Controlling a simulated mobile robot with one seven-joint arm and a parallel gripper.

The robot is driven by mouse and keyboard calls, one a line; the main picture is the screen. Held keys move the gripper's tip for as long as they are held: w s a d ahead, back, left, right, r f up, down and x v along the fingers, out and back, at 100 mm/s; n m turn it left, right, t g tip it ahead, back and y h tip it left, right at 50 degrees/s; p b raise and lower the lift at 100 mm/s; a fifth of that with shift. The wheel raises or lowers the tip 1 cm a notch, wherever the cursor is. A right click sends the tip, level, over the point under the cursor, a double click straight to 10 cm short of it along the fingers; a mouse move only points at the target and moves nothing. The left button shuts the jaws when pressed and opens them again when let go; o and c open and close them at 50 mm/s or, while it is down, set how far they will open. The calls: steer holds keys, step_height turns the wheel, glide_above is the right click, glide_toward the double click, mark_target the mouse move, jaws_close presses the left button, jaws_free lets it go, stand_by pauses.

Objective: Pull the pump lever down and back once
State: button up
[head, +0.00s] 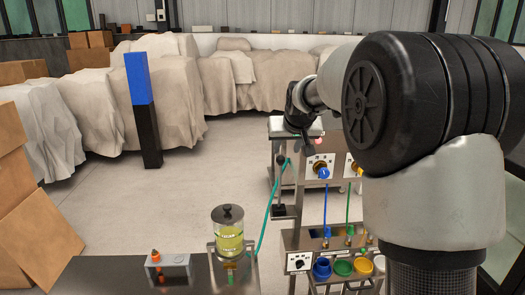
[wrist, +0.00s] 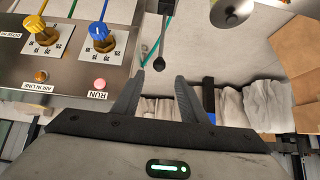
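The pump lever is a thin grey rod with a black ball knob (head: 281,160), upright on the left side of the machine in the head view. In the wrist view, which shows the machine upside down, its black knob (wrist: 158,63) lies just past the fingertips, in line with the gap between them. My gripper (wrist: 157,84) is open, with nothing between its fingers. In the head view my gripper (head: 307,140) is a small dark shape above and right of the knob, partly hidden by my arm.
The panel has blue (head: 323,173) and yellow (wrist: 42,28) dials and a pink RUN lamp (wrist: 99,84). Coloured cups (head: 342,267) sit below. A lidded jar (head: 229,232) and green tube stand left of the lever. Open floor lies behind, before covered furniture (head: 165,95).

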mark_target(281, 157)
steer(key=shift+w+r+x, duration=0.15)
steer(key=shift+x, duration=1.8)
steer(key=shift+w+r+x, duration=0.15)
steer(key=shift+x, duration=1.75)
steer(key=shift+w+r+x, duration=0.1)
steer(key=shift+w+x, duration=0.05)
steer(key=shift+x, duration=1.8)
